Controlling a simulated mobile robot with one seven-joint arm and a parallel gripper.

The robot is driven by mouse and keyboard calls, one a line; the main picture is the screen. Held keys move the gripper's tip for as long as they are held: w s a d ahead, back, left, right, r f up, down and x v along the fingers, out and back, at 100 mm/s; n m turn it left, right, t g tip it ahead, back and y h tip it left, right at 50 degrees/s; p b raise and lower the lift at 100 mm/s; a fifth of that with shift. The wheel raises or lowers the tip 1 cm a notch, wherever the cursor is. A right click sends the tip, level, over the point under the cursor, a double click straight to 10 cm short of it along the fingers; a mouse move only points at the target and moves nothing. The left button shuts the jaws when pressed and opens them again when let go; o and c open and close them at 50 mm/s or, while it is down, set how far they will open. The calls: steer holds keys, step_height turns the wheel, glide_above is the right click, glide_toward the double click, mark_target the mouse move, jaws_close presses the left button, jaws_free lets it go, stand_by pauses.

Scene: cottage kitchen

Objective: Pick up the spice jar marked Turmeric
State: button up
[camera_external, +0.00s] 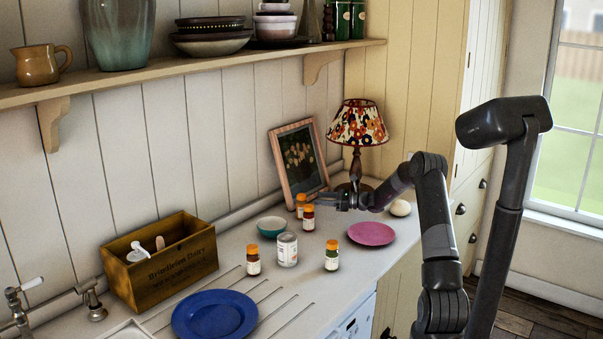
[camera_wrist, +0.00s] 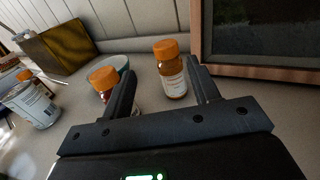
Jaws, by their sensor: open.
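Several small spice jars with white labels stand on the counter; I cannot read which is marked Turmeric. One orange-capped jar (camera_external: 301,204) stands near the picture frame; in the wrist view this jar (camera_wrist: 171,72) appears ahead, in the gap between my fingers. A second orange-capped jar (camera_external: 308,218) stands close beside it; in the wrist view this jar (camera_wrist: 104,80) is partly hidden behind my left finger.
A tin can (camera_external: 287,249), turquoise bowl (camera_external: 271,227), pink plate (camera_external: 371,234) and blue plate (camera_external: 214,316) are on the counter. A leaning picture frame (camera_external: 279,155) and lamp (camera_external: 357,128) stand at the wall. A wooden box (camera_external: 165,278) stands left.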

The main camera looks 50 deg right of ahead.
steer(key=shift+o, duration=0.9)
